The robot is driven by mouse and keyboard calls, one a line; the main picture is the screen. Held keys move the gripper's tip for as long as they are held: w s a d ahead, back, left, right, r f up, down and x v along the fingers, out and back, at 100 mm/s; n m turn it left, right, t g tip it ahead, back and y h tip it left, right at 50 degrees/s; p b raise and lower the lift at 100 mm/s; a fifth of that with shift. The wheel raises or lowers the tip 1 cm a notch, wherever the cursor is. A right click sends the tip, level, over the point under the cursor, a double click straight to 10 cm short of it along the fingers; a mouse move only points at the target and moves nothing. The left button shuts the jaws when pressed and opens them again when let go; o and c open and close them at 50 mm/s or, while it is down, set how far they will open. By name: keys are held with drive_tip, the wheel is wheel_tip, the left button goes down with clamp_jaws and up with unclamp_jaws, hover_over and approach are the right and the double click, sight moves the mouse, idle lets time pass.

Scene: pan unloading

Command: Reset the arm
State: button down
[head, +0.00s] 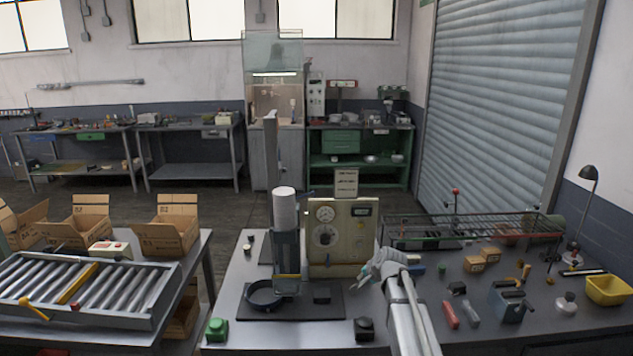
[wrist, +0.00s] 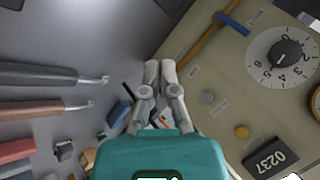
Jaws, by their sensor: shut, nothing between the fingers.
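My gripper (head: 366,273) is at the right side of the cream dial panel (head: 352,263), above the table (head: 235,310). My arm reaches up to it from the front edge. In the wrist view its two fingers (wrist: 160,68) are together with nothing between them. The panel, with its dial and a 0237 display (wrist: 270,158), fills the right side of that view. I cannot tell how far the fingers are from the panel. A round black pan (head: 264,296) rests on a dark mat (head: 325,311), left of the gripper.
A column with a white cylinder (head: 285,206) stands behind the pan. Right of my arm lie red (head: 449,313) and grey handled tools, a vise (head: 508,302) and a yellow bin (head: 606,290). A wire rack (head: 470,229) spans the back right. A roller conveyor (head: 120,292) stands left.

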drive_tip(key=s+f+n+g+h, duration=0.1)
drive_tip(key=s+f+n+g, duration=0.1)
drive_tip(key=s, duration=1.3)
drive_tip(key=s+f+n+g+h, duration=0.2)
drive_tip(key=s+n+g, duration=0.3)
drive_tip(key=s, duration=1.1)
drive_tip(key=shift+d+f+n+h, duration=0.15)
drive_tip(key=shift+n+h, duration=0.15)
drive_tip(key=shift+n, duration=0.4)
drive_tip(key=c, duration=1.4)
unclamp_jaws()
drive_tip(key=shift+w, duration=0.1)
